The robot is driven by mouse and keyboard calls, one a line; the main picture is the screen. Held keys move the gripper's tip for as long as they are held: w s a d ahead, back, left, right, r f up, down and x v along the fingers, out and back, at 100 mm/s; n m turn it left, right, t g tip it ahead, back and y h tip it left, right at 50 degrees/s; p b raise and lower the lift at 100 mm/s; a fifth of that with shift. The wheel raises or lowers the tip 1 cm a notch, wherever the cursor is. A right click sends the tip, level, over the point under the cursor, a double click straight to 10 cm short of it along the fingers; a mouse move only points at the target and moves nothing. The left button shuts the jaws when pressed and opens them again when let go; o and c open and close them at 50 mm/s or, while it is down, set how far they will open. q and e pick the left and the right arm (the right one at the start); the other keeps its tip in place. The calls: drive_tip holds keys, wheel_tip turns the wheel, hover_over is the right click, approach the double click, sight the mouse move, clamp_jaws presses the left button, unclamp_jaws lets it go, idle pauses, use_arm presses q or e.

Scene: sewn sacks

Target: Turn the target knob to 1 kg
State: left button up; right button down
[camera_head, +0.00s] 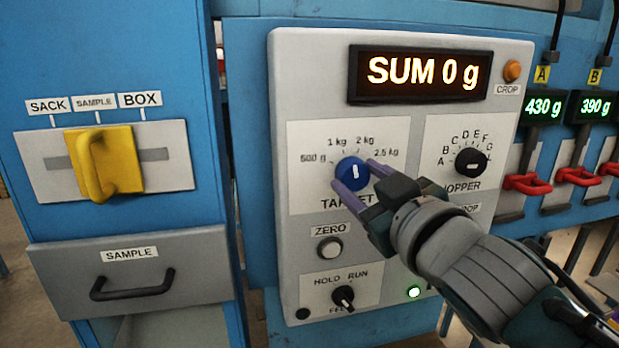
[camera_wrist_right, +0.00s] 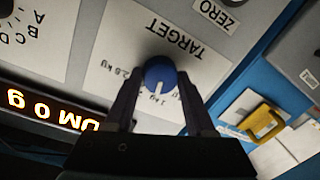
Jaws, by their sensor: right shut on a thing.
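The blue target knob (camera_head: 352,171) sits on the grey panel under the labels 500 g, 1 kg, 2 kg and 2.5 kg. Its white pointer line points roughly up, toward the 1 kg and 2 kg labels; I cannot tell exactly which mark it meets. My right gripper (camera_head: 358,179) is shut on the knob, one finger on each side. The right wrist view shows the knob (camera_wrist_right: 160,74) between the two fingertips (camera_wrist_right: 159,86), with the picture upside down. The display (camera_head: 422,73) reads SUM 0 g. My left gripper is not in view.
The hopper knob (camera_head: 470,163) is right of the target knob. The zero button (camera_head: 329,249) and hold/run/feed knob (camera_head: 343,297) are below. A yellow handle (camera_head: 103,162) and sample drawer (camera_head: 132,275) are left. Red levers (camera_head: 527,184) stand at the right.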

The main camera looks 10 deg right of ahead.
drive_tip(key=shift+n, duration=0.6)
drive_tip(key=shift+c, duration=1.2)
unclamp_jaws()
drive_tip(key=s+b, duration=0.1)
drive_tip(key=s, duration=0.9)
drive_tip(key=shift+d+r+b, duration=0.25)
drive_tip(key=shift+d+b, duration=0.15)
drive_tip(key=shift+d, duration=0.05)
